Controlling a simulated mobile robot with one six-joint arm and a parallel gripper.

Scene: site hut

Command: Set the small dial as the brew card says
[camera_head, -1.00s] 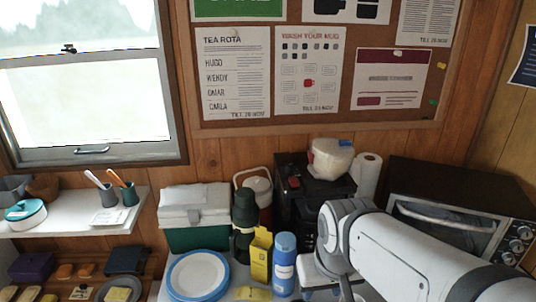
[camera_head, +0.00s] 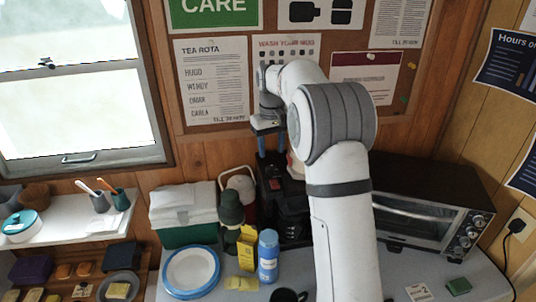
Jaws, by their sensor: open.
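My gripper (camera_head: 271,146) is raised in front of the notice board, above the black machine (camera_head: 270,190) on the counter. Its two blue-tipped fingers point down, are apart and hold nothing. The black machine is partly hidden by my arm, and I cannot make out a small dial on it. The toaster oven (camera_head: 415,222) at the right has several round knobs (camera_head: 470,232) on its front. A small white card (camera_head: 419,292) lies on the counter at the lower right; its print is too small to read. I cannot tell which paper is the brew card.
A green cool box (camera_head: 185,235), dark green flask (camera_head: 230,207), yellow carton (camera_head: 247,247), blue bottle (camera_head: 268,257) and blue-rimmed plate (camera_head: 191,270) crowd the counter at left. A dark mug (camera_head: 287,295) stands at the front. A green block (camera_head: 459,286) lies at right.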

